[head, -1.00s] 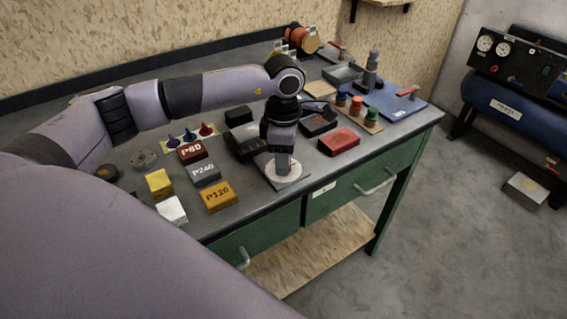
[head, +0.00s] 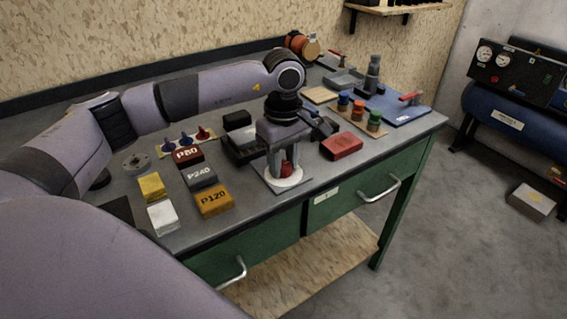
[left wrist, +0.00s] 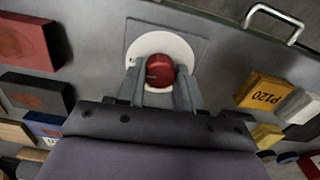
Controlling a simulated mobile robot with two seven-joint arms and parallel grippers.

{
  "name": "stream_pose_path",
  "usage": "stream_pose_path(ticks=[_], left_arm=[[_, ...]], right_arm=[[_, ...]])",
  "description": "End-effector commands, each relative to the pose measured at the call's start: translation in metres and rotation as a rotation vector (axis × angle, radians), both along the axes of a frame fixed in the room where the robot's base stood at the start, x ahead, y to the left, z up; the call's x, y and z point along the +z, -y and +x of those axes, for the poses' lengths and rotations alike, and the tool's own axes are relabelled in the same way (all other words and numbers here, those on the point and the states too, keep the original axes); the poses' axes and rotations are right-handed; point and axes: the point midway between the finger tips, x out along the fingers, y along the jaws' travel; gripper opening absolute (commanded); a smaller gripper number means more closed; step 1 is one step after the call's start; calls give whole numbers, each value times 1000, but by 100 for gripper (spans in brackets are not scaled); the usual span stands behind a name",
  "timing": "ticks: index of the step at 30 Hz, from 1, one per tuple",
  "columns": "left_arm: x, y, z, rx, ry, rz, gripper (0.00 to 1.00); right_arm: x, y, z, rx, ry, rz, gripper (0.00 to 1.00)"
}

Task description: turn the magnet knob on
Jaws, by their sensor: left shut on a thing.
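The magnet knob (head: 286,169) is a red round knob on a white disc (head: 273,184) set on a grey square plate at the front of the bench. In the left wrist view the knob (left wrist: 160,71) sits between the two grey fingers, with a small dark mark on its left side. My left gripper (head: 284,170) points straight down over the disc and is shut on the knob, one finger on each side. The knob is partly hidden by the fingers in the head view. My right gripper is not in view.
Sanding blocks, including the orange P120 block (head: 214,200), lie left of the plate. A red block (head: 341,146) lies to the right, and dark boxes stand behind. A green drawer with a metal handle (head: 379,189) is below the bench edge.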

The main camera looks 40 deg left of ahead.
Motion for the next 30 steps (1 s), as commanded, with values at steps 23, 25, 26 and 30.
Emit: stream_pose_path(ticks=[23,25,26,30], left_arm=[[1,0,0,-78,2,-1,48],[1,0,0,-78,2,-1,61],[1,0,0,-78,2,-1,61],[1,0,0,-77,1,0,61]], right_arm=[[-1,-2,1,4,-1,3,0],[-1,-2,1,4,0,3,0],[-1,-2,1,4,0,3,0],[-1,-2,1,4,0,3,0]])
